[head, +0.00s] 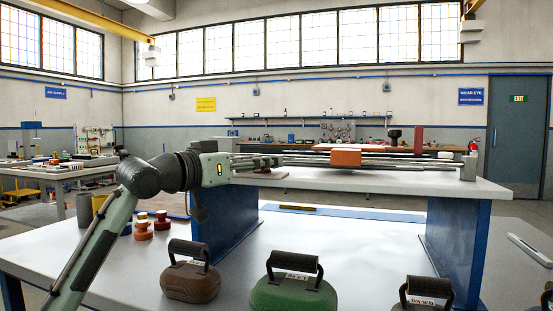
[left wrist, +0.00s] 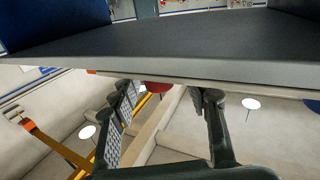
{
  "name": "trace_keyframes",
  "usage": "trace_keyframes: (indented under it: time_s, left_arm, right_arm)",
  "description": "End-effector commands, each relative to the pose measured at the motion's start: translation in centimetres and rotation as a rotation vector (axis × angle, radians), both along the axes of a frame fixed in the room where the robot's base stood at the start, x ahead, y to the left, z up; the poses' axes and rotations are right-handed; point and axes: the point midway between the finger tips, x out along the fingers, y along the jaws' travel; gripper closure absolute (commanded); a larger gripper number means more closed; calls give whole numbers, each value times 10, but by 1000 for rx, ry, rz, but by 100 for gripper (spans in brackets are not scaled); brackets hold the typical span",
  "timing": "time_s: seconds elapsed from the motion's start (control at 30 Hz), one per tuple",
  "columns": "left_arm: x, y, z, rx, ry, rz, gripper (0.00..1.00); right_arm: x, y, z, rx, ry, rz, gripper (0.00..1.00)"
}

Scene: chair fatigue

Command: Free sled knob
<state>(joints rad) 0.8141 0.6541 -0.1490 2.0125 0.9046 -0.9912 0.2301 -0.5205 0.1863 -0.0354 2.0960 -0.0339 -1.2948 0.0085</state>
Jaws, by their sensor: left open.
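The sled looks like the orange block (head: 346,158) sitting on long grey rails (head: 400,162) across the raised grey bench top (head: 340,180). A dark knob (head: 394,136) shows behind the rails; I cannot tell whether it belongs to the sled. My left gripper (head: 272,162) is at the left end of the rails, left of the orange block and apart from it. In the left wrist view its fingers (left wrist: 167,95) are open, and part of a red rounded thing (left wrist: 157,87) shows beyond them, partly hidden by a grey slab edge. My right gripper is not in view.
Weights with black handles, brown (head: 190,281) and green (head: 293,296), stand on the lower table, with another at right. Small red and orange pieces (head: 143,230) stand near my left arm. Blue supports (head: 458,235) hold the bench top. A red upright block (head: 418,140) stands behind the rails.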

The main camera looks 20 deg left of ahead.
Motion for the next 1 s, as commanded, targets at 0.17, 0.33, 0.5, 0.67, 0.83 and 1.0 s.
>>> trace_keyframes:
  time_s: [0.17, 0.33, 0.5, 0.67, 0.83, 1.0]
  left_arm:
    - [25, -13, 1, -2, 1, -1, 54]
    - [37, -19, 1, 0, 0, 0, 54]
    - [39, -20, 0, 1, 0, 0, 54]
    - [39, -20, 0, 1, 0, 0, 59]
    - [38, -20, 0, 1, 0, 0, 80]
    - [38, -20, 0, 1, 0, 0, 100]
  right_arm:
    - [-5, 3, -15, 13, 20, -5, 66]
    - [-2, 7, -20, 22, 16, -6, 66]
    - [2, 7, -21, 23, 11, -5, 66]
    - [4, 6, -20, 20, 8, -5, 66]
    - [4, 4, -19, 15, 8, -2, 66]
    - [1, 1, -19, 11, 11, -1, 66]
